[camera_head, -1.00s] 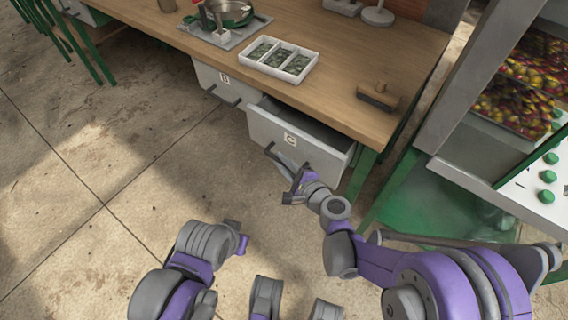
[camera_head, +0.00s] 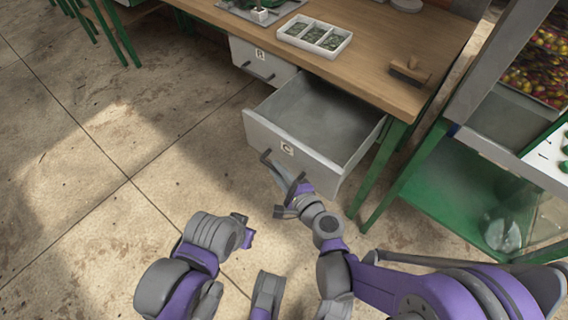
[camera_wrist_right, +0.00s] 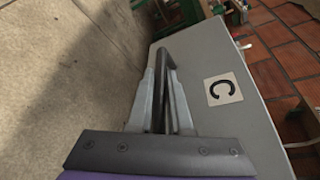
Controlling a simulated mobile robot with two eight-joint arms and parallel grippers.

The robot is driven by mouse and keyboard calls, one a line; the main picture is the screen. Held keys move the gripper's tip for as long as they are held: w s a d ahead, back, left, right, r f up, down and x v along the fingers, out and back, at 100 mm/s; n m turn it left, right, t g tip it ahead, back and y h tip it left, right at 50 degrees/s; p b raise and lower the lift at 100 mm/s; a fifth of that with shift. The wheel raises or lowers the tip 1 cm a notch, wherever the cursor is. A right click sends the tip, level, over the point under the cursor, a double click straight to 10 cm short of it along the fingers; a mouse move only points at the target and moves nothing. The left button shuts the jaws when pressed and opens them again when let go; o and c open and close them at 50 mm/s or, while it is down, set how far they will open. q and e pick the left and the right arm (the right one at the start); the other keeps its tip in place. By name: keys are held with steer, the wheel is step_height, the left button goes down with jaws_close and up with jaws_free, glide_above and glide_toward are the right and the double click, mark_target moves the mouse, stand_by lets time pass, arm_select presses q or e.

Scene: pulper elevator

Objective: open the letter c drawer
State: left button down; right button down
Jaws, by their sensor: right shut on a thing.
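The letter C drawer (camera_head: 300,158) is a grey drawer under the wooden table, pulled far out, and its inside looks empty. Its front with the C label also shows in the right wrist view (camera_wrist_right: 221,89). Its dark bar handle (camera_wrist_right: 166,55) is on the front face. My right gripper (camera_head: 281,168) is shut on this handle; the fingers (camera_wrist_right: 163,95) close around it in the wrist view. My left gripper (camera_head: 243,228) is low over the floor, apart from the drawer; I cannot tell its opening.
The drawer marked B (camera_head: 262,62) beside it is shut. Green table legs (camera_head: 378,172) and a green-framed machine stand at right. The floor at left is clear.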

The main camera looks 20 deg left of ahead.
steer(key=shift+s+a, duration=0.15)
steer(key=shift+s, duration=0.2)
steer(key=c, duration=0.8)
jaws_free()
steer(key=shift+c, duration=0.2)
steer(key=p+v, duration=0.1)
steer(key=v, duration=0.9)
steer(key=shift+s+d, duration=0.3)
steer(key=shift+d+r, duration=0.1)
steer(key=shift+r, duration=0.05)
